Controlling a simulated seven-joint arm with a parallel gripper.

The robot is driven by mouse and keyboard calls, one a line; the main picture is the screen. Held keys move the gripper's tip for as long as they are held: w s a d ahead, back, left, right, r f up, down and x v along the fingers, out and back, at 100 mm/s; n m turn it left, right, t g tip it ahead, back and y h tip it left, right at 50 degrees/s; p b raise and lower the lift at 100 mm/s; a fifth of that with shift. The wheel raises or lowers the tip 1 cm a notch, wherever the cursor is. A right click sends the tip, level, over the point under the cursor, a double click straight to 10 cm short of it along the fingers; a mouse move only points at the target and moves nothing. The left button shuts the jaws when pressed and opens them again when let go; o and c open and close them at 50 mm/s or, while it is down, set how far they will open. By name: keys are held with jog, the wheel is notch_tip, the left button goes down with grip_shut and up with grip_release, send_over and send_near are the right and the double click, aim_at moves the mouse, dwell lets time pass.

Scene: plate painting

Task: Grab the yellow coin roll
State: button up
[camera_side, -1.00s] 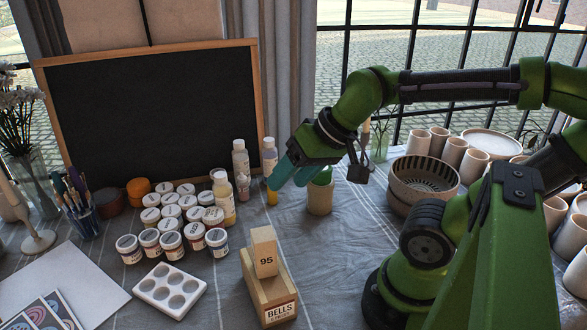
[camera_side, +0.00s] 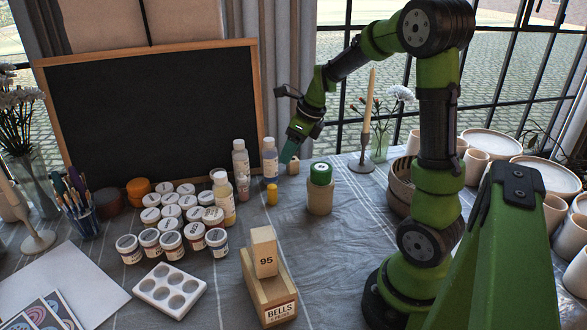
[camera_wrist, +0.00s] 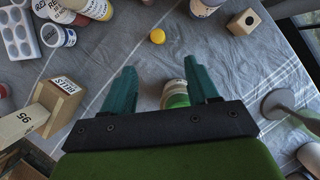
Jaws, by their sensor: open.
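The yellow coin roll (camera_side: 272,194) stands upright on the grey cloth, just in front of the paint bottles. In the wrist view it shows as a small yellow disc (camera_wrist: 157,36) ahead of the fingertips. My gripper (camera_side: 288,158) is above and behind the roll in the side view, pointing down and apart from it. In the wrist view its two teal fingers (camera_wrist: 160,70) are spread. Nothing is gripped.
Paint bottles (camera_side: 241,160) stand close behind and left of the yellow roll. A small wooden block with a hole (camera_wrist: 243,22) lies near my gripper. A candlestick (camera_side: 362,162) stands to the right.

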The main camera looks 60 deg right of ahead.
aim_at(273, 186)
jog(key=x, duration=1)
jog(key=shift+s+f, duration=0.1)
jog(key=shift+x, duration=3.15)
jog(key=shift+a, duration=0.15)
grip_shut()
